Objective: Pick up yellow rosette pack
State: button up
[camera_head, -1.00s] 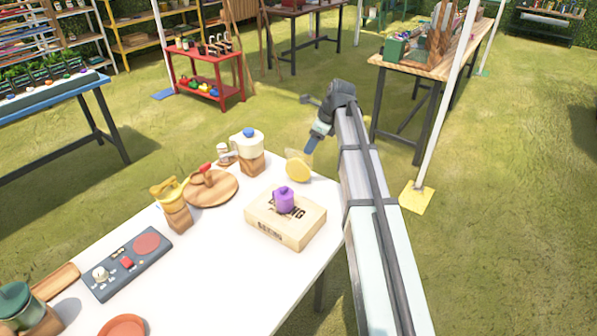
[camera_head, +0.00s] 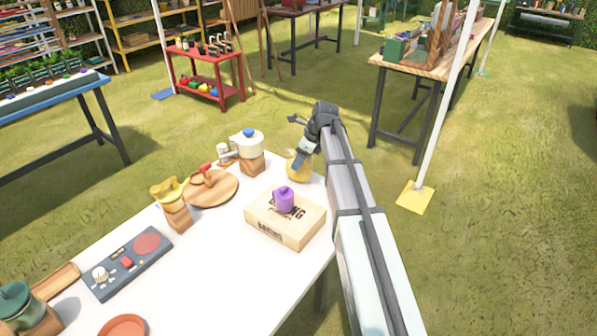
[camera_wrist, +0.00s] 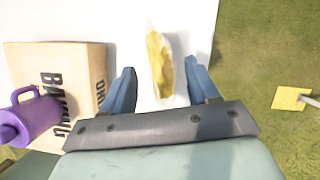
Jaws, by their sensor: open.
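The yellow rosette pack (camera_head: 299,166) is at the far right corner of the white table in the head view, partly hidden by my gripper (camera_head: 298,158). In the wrist view the yellow and white pack (camera_wrist: 160,62) lies between the two blue fingers of my gripper (camera_wrist: 162,85), with a gap on both sides. The fingers are apart and hold nothing. I cannot tell exactly how high they are above the pack.
A wooden box (camera_head: 286,222) with a purple jug (camera_head: 284,199) on top stands left of the gripper in the wrist view.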

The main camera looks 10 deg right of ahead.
aim_at(299, 171)
jog(key=x, duration=0.5)
jog(key=shift+d, duration=0.15)
jog(key=c, duration=1)
